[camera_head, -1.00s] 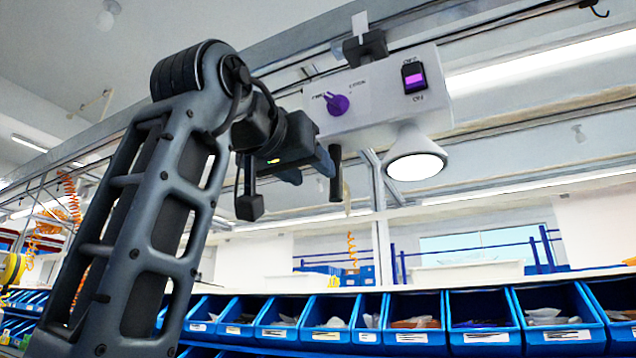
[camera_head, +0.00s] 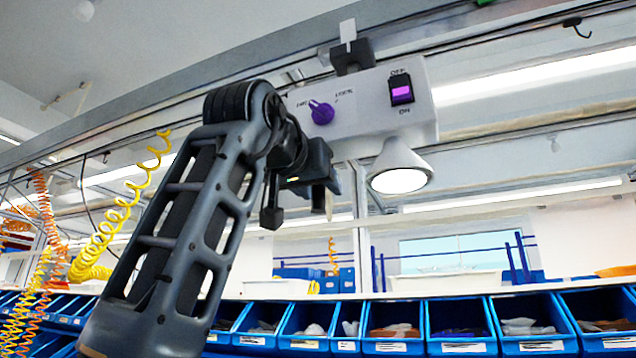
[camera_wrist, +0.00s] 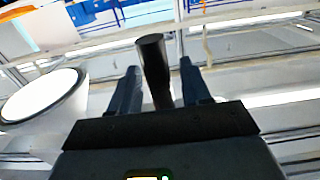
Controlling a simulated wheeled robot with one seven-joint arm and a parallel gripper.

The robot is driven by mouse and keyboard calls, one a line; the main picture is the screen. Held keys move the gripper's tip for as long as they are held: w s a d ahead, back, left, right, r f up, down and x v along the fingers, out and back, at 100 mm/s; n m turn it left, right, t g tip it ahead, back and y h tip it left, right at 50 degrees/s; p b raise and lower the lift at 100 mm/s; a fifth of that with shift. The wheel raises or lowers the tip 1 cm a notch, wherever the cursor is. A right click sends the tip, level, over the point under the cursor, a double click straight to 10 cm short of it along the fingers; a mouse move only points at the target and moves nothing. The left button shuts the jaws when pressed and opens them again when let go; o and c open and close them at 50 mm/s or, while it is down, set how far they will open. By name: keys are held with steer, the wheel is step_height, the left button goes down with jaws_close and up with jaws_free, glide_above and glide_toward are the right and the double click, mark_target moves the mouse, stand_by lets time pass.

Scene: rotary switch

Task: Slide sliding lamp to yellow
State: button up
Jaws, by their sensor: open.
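The sliding lamp (camera_head: 375,105) is a white box hung from an overhead rail (camera_head: 200,95), with a purple knob (camera_head: 321,112), a purple-lit switch (camera_head: 402,90) and a glowing cone shade (camera_head: 398,170). A black carriage with a white tag (camera_head: 348,31) tops it. My gripper (camera_head: 300,200) is open below the box's left end. In the wrist view, a dark cylindrical handle (camera_wrist: 153,55) stands between the open fingers of my gripper (camera_wrist: 158,68), with visible gaps beside it. The lit shade (camera_wrist: 42,98) is at the left there. No yellow mark on the rail is clear.
A row of blue bins (camera_head: 455,325) runs along the bottom. Yellow coiled hose (camera_head: 105,235) and orange coiled hoses hang at the left. A small green thing (camera_head: 485,2) is on the rail at top right. The space right of the lamp looks clear.

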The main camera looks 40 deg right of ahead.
jaws_close()
stand_by(0.4)
